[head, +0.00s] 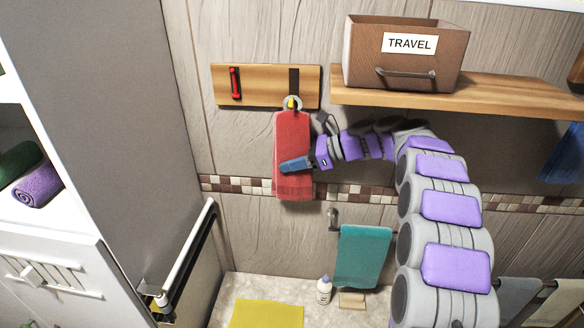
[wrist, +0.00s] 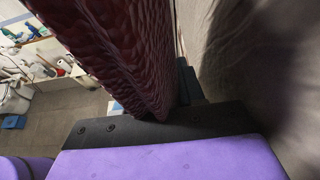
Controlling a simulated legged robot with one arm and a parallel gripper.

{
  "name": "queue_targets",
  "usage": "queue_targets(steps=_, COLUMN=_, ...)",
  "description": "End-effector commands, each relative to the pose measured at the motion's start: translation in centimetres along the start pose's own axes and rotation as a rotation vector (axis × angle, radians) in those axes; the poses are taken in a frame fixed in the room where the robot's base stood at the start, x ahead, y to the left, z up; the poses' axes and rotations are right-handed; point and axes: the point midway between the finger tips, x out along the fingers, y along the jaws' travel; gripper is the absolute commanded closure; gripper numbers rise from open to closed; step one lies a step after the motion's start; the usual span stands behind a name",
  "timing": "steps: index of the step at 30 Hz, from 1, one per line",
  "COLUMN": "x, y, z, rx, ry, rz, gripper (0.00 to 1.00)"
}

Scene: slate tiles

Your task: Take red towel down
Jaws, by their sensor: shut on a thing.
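The red towel (head: 292,135) hangs from a ring on the dark right-hand hook (head: 294,82) of a wooden board (head: 256,97) on the wall. My gripper (head: 294,165) reaches in from the right and is shut on the towel's lower half. In the wrist view the towel (wrist: 125,45) fills the upper middle as a dark red textured sheet beside the wall. My gripper's fingertips are mostly hidden there behind the towel.
A red hook (head: 235,83) on the board's left is empty. A wooden shelf (head: 490,95) with a brown TRAVEL box (head: 375,50) is above my arm. A teal towel (head: 362,255) hangs below. A tall cabinet (head: 110,100) stands left. A yellow cloth (head: 266,314) lies below.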

Motion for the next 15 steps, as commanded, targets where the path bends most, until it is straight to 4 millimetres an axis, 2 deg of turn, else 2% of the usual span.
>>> queue_targets(steps=8, x=-0.1, y=0.0, z=0.2, rx=-0.001, ry=0.0, rz=0.0, gripper=0.95)
queue_targets(steps=15, x=-0.7, y=0.0, z=1.6, rx=-0.003, ry=-0.001, rz=0.0, gripper=0.95)
